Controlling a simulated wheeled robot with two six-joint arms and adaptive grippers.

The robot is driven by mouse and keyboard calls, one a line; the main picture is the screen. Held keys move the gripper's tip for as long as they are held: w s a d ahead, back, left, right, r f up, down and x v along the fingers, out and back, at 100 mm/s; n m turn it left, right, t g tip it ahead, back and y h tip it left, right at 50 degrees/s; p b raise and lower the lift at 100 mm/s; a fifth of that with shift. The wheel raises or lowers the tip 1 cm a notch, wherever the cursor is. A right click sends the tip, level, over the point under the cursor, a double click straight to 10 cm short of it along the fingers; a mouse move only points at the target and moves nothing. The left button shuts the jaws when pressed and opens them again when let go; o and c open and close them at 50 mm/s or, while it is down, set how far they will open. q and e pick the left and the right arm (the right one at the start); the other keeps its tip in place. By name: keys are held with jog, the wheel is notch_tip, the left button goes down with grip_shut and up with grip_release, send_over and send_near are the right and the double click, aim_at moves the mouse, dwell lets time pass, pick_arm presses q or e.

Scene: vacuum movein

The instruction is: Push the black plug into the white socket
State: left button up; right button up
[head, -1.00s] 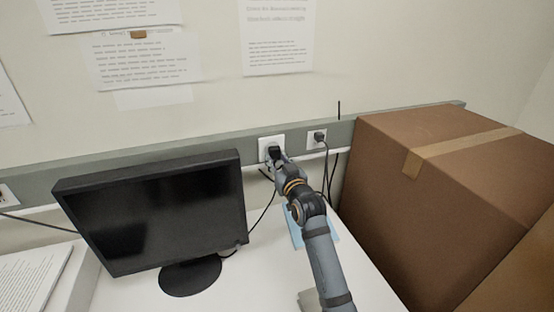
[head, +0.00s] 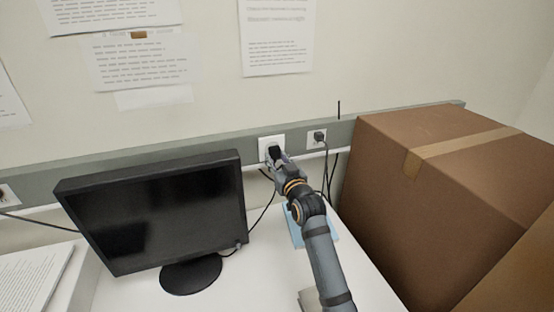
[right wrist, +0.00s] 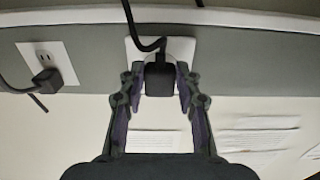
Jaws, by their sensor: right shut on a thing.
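The black plug (head: 274,153) is at the white socket (head: 264,143) on the grey wall rail, above and right of the monitor. In the right wrist view the black plug (right wrist: 160,79) stands between the two fingers of my right gripper (right wrist: 160,85), which is shut on it. The white socket plate (right wrist: 184,47) shows behind the plug there. The plug covers the socket's middle, so I cannot tell how deep it sits. My right gripper also shows in the head view (head: 277,160). My left gripper is not in view.
A second socket with a black plug (head: 319,137) is just right. A large cardboard box (head: 400,170) stands close on the right. A black monitor (head: 155,210) stands on the white desk (head: 262,265) to the left. Cables hang below the sockets.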

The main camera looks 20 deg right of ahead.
jog(key=shift+p, duration=0.3)
dwell(0.4)
jog(key=shift+w, duration=0.55)
dwell(0.3)
jog(key=o, duration=1.2)
jog(key=shift+s, duration=0.1)
jog(key=s, duration=1.1)
jog(key=shift+s+d, duration=0.2)
jog(key=shift+s, duration=0.2)
